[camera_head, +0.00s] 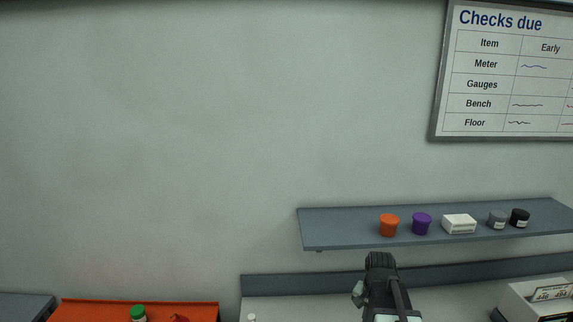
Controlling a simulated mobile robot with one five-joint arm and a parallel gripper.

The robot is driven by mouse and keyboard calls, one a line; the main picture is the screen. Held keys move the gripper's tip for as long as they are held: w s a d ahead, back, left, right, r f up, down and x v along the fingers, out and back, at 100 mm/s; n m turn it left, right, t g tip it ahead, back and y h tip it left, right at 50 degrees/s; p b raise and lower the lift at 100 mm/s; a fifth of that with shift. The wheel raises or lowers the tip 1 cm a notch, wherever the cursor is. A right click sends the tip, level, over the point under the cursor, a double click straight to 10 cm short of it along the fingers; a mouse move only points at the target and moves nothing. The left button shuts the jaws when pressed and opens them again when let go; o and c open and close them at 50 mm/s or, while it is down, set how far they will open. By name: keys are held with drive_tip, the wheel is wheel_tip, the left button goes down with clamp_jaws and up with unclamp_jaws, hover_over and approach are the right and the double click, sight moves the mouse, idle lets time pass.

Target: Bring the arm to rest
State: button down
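My gripper (381,262) shows at the bottom, right of centre, at the end of my dark arm. It is upright in the picture, below the wall shelf and in front of the pale bench surface. Its fingers look close together, but I cannot tell whether they are open or shut. I see nothing clearly held in it. The lower arm is cut off by the picture's bottom edge.
A grey shelf (345,229) holds an orange tub (389,225), a purple tub (421,224), a white box (459,224) and two dark jars. An orange surface (90,311) with a green-capped bottle (138,312) is lower left. A white box (535,299) stands lower right.

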drive_tip(key=s+a+f+n+b, duration=0.1)
drive_tip(key=s+a+n, duration=0.6)
drive_tip(key=a, duration=0.4)
drive_tip(key=shift+n+g, duration=0.3)
drive_tip(key=shift+g, duration=0.2)
drive_tip(key=f+b, duration=1.7)
drive_tip(key=shift+s+d, duration=0.2)
drive_tip(key=shift+s, duration=0.15)
drive_tip(key=shift+r, duration=0.15)
